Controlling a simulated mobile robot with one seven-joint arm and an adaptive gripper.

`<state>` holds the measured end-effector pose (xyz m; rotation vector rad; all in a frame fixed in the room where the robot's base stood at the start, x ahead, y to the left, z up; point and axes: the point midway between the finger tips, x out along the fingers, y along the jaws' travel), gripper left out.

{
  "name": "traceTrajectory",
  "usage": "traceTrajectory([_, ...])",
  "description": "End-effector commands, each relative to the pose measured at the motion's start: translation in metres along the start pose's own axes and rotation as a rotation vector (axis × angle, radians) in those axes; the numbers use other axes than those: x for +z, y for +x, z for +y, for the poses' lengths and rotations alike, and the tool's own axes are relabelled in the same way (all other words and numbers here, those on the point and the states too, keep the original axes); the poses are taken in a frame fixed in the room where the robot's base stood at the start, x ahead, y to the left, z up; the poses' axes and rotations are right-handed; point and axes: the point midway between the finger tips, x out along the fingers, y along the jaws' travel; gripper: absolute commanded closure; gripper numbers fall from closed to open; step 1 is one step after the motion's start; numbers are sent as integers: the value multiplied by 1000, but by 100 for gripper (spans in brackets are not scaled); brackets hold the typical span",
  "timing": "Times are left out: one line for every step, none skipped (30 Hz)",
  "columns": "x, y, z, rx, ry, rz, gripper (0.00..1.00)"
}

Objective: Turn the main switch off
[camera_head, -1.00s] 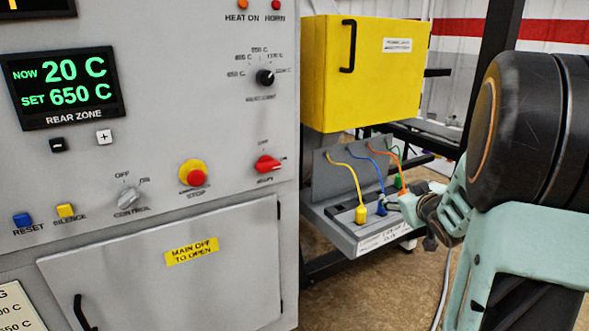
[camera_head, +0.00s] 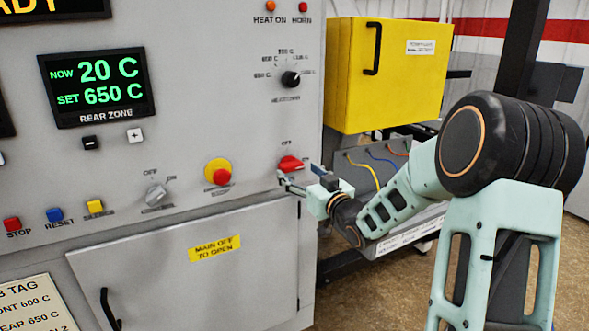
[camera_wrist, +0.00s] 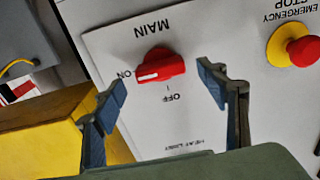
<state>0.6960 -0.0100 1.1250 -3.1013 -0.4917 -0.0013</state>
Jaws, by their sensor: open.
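The main switch is a red knob (camera_head: 290,163) low on the right side of the grey panel. In the wrist view, which shows the panel roughly upside down, the knob (camera_wrist: 160,67) sits under the word MAIN. The white mark on its handle points to ON at the left; OFF is printed below. My gripper (camera_head: 302,180) is in front of the panel close to the knob, partly overlapping its lower edge in the head view. In the wrist view my gripper (camera_wrist: 164,84) is open, its fingers on either side of the knob in the picture. I see no contact.
A yellow and red emergency stop button (camera_head: 218,172) is left of the switch, with a grey control knob (camera_head: 156,193) further left. A lower door (camera_head: 200,268) carries a yellow label. A yellow box (camera_head: 388,80) and a plug board with cables (camera_head: 385,160) are at right.

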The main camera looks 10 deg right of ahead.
Motion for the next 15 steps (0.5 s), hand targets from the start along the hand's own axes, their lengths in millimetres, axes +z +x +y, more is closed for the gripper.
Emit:
traceTrajectory([0,9,-1,-2,2,0,33])
traceTrajectory([0,13,-1,-2,1,0,33])
traceTrajectory([0,17,-1,-2,0,0,33])
traceTrajectory([0,20,0,-1,-1,0,33])
traceTrajectory([-1,22,0,-1,-1,0,33])
traceTrajectory([0,25,0,-1,-1,-1,33])
traceTrajectory([0,27,0,-1,-1,-1,33])
traceTrajectory([0,28,0,-1,-1,-2,33])
traceTrajectory([0,30,0,0,-1,-1,33])
traceTrajectory([0,30,0,0,-1,-1,33])
traceTrajectory([0,30,0,0,-1,-1,33])
traceTrajectory([0,31,0,0,-1,-1,33])
traceTrajectory([0,31,0,0,-1,-1,33])
traceTrajectory([0,31,0,0,-1,-1,33])
traceTrajectory([0,30,0,0,-1,-1,33])
